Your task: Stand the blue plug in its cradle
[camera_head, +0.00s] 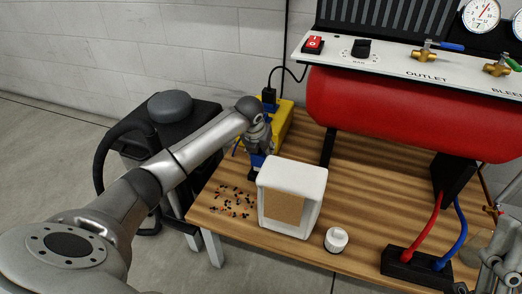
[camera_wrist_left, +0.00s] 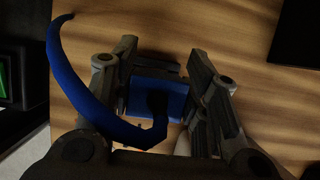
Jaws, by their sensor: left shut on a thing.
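The blue plug (camera_head: 257,160) is between the fingers of my left gripper (camera_head: 259,146), just behind the white box near the table's left side. In the left wrist view the fingers of my left gripper (camera_wrist_left: 168,100) close on both sides of the blue block of the plug (camera_wrist_left: 172,88), and its curved blue tail (camera_wrist_left: 68,75) sweeps out to the left. A small dark piece shows just under the plug; I cannot tell whether it is the cradle or whether they touch. My right gripper (camera_head: 497,268) shows partly at the lower right edge; its fingers are unclear.
A white box with a tan front (camera_head: 286,213) stands close to the left gripper. Several small dark bits (camera_head: 233,202), a white capped jar (camera_head: 336,239), a yellow case (camera_head: 283,122) and a black block with red and blue leads (camera_head: 402,262) are on the table. A red tank (camera_head: 400,112) stands behind.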

